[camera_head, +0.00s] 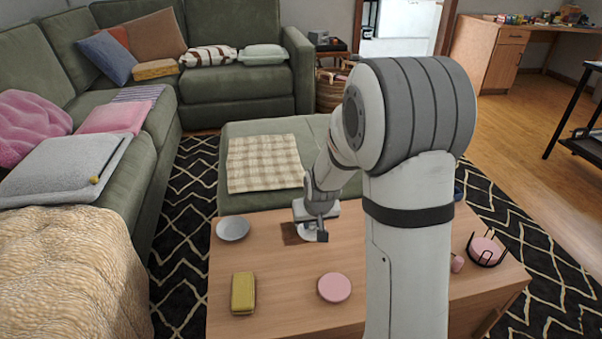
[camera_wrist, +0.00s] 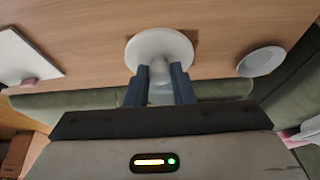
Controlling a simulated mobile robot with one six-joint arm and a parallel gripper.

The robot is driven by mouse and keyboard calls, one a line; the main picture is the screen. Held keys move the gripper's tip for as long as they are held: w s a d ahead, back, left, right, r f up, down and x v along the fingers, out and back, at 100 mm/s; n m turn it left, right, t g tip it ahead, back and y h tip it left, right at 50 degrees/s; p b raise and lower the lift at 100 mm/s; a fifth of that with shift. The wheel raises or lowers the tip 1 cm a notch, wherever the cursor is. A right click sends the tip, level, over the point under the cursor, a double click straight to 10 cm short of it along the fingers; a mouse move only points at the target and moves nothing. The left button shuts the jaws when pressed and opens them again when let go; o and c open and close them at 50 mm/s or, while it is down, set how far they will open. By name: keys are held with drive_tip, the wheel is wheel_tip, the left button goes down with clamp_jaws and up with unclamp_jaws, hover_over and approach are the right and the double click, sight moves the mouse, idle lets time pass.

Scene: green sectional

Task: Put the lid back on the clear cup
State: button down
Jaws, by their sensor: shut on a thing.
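My gripper (camera_wrist: 158,84) is shut on the knob of a white round lid (camera_wrist: 158,43), with one finger on each side of the knob. In the head view my gripper (camera_head: 316,221) is low over the far part of the wooden table, with the lid (camera_head: 308,235) just below it. A small shadow beside the lid shows in both views. I cannot tell how high the lid is above the table. I cannot make out the clear cup in either view; my arm hides part of the table in the head view.
A pale round dish (camera_head: 232,229) lies left of my gripper. A yellow block (camera_head: 243,293) and a pink disc (camera_head: 334,287) lie nearer. A wire holder (camera_head: 487,249) with pink discs stands right. A white flat thing (camera_wrist: 24,58) shows in the wrist view. The green ottoman (camera_head: 222,165) borders the table.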

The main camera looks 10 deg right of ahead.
drive_tip(key=w+r+p, duration=0.7)
drive_tip(key=w+p, duration=0.2)
drive_tip(key=w, duration=0.3)
wheel_tip(320, 180, down, 7)
drive_tip(key=b, duration=0.4)
drive_tip(key=shift+m+b, duration=0.3)
drive_tip(key=shift+b, duration=0.05)
drive_tip(key=shift+f+b, duration=0.1)
drive_tip(key=shift+b, duration=0.2)
idle(1.3)
idle(0.4)
drive_tip(key=c, duration=0.7)
unclamp_jaws()
